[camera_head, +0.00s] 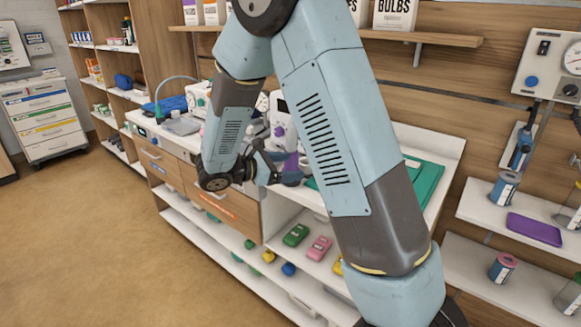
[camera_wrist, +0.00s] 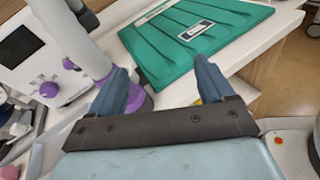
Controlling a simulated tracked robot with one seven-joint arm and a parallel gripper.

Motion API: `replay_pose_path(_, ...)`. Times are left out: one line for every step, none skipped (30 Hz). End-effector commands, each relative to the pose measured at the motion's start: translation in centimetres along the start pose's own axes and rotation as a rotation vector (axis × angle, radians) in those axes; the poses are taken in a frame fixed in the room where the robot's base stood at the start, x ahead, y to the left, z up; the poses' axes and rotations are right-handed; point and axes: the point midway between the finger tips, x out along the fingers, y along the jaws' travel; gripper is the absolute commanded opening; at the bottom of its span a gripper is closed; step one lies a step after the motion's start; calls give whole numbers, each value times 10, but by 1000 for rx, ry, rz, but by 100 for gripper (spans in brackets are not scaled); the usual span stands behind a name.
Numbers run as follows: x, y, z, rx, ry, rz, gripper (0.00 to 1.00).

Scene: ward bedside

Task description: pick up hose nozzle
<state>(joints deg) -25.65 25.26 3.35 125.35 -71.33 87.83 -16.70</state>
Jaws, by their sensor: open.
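I cannot pick out a hose nozzle with certainty in either view. My gripper (camera_head: 285,170) hangs over the white counter in the head view, near a purple-and-white device. In the wrist view my gripper (camera_wrist: 160,68) shows two blue fingers spread apart with nothing clearly held between them. A green ribbed tray or lid (camera_wrist: 195,40) with a white label lies on the counter beyond the fingers. A small yellow thing (camera_wrist: 197,101) shows beside the right finger, mostly hidden. A white column with a purple base (camera_wrist: 142,101) stands partly behind the left finger.
A white device with purple knobs (camera_wrist: 50,90) stands left of the fingers. The lower shelf holds a green item (camera_head: 295,235) and a pink item (camera_head: 319,248). Floor (camera_head: 100,240) is clear at left.

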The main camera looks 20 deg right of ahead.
Motion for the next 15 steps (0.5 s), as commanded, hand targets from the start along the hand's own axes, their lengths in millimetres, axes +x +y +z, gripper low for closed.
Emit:
replay_pose_path(-6, 8, -15, -44, -31, 41, 81)
replay_pose_path(-10, 13, -22, -65, -50, 65, 81)
replay_pose_path(-14, 19, -31, -92, -73, 97, 81)
replay_pose_path(-18, 22, -37, -112, -90, 118, 81)
replay_pose_path(-21, 26, -43, -129, -105, 139, 81)
replay_pose_path(-25, 30, -51, -150, -123, 164, 81)
replay_pose_path(-27, 33, -56, -163, -136, 180, 81)
replay_pose_path(-30, 36, -60, -175, -147, 197, 81)
replay_pose_path(-33, 38, -66, -188, -159, 214, 81)
replay_pose_path(-35, 40, -69, -196, -167, 225, 81)
replay_pose_path(-37, 41, -72, -203, -174, 235, 81)
replay_pose_path(-38, 42, -75, -210, -181, 243, 81)
replay_pose_path(-38, 43, -76, -214, -185, 249, 81)
replay_pose_path(-38, 44, -77, -217, -188, 253, 81)
replay_pose_path(-36, 45, -78, -220, -191, 257, 81)
